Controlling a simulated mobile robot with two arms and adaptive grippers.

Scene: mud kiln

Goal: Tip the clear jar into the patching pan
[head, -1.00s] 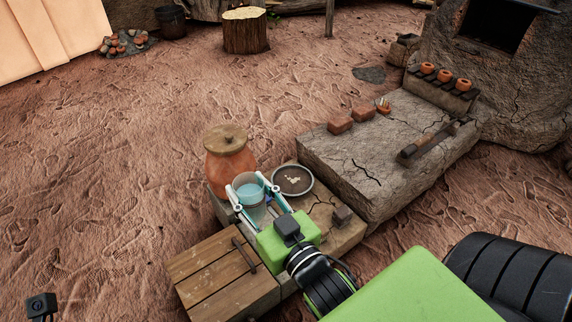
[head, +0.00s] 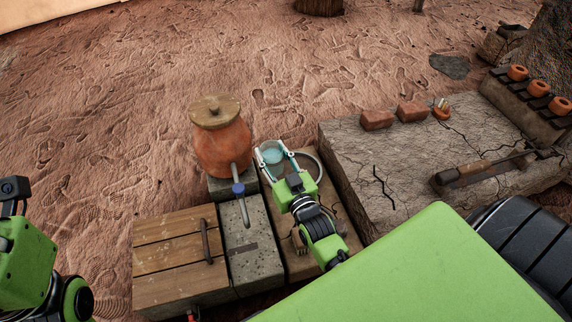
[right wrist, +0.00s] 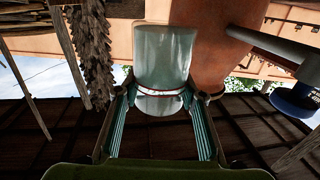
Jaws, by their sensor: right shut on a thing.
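The clear jar (head: 271,153) is held in my right gripper (head: 275,160), one finger on each side of it. In the head view its round mouth faces up and something bluish shows inside. In the right wrist view the jar (right wrist: 165,55) is between the fingers, with a pale, cloudy look and a thin red-and-white band low on it. I cannot tell if the jar overlaps the pan's rim. My left gripper's fingers are out of view.
A lidded clay urn (head: 222,143) with a blue-handled tap (head: 238,188) stands close left of the jar. A wooden lid (head: 175,250) is at front left. The stone slab (head: 350,165) at right holds bricks (head: 377,119) and a long-handled tool (head: 480,172).

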